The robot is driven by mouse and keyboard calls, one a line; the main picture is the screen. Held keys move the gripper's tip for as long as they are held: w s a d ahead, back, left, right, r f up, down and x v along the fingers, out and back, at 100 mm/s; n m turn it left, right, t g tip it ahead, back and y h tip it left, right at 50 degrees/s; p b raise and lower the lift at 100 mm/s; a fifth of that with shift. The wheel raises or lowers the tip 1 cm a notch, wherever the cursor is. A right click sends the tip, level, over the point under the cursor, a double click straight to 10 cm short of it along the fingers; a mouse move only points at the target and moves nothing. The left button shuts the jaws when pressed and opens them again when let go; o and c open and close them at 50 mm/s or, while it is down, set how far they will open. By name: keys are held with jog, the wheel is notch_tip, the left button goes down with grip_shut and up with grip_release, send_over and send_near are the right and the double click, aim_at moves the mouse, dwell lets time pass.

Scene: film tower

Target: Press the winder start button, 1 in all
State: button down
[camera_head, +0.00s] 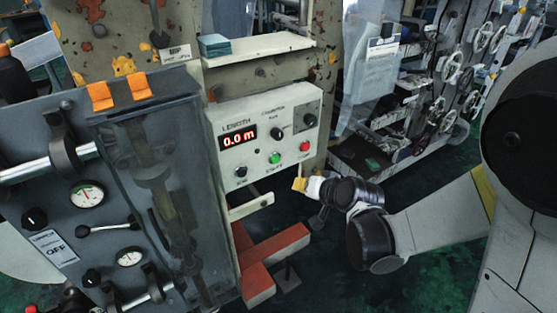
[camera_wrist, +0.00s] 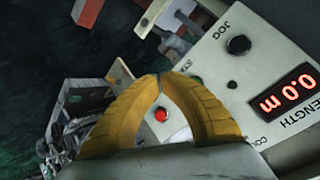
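The winder control panel (camera_head: 262,135) is a pale box with a red display (camera_head: 238,137) reading 0.0 m. The green start button (camera_head: 275,157) sits on its lower middle, left of the red button (camera_head: 305,146). My gripper (camera_head: 299,184) has yellow fingers and is just below the panel's lower right edge, apart from the green button. In the wrist view, the fingertips (camera_wrist: 160,76) meet with nothing visible between them. The red button (camera_wrist: 161,114) shows through the gap behind the tips. The green button is mostly hidden by the right finger in that view.
A black jog button (camera_head: 241,172) is at the panel's lower left. A dark transparent guard (camera_head: 150,190) stands left of the panel. A red-orange frame bar (camera_head: 275,246) is below. A shelf with a teal stack (camera_head: 214,46) is above. Open floor lies right of the bar.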

aim_at(275, 159)
jog(key=w+a, duration=0.4)
jog(key=w, duration=0.3)
jog(key=shift+w+a, duration=0.15)
jog(key=shift+a, duration=0.25)
jog(key=shift+w+a, duration=0.1)
dwell(1.2)
jog(key=shift+w+a, duration=0.15)
jog(key=shift+w, duration=0.1)
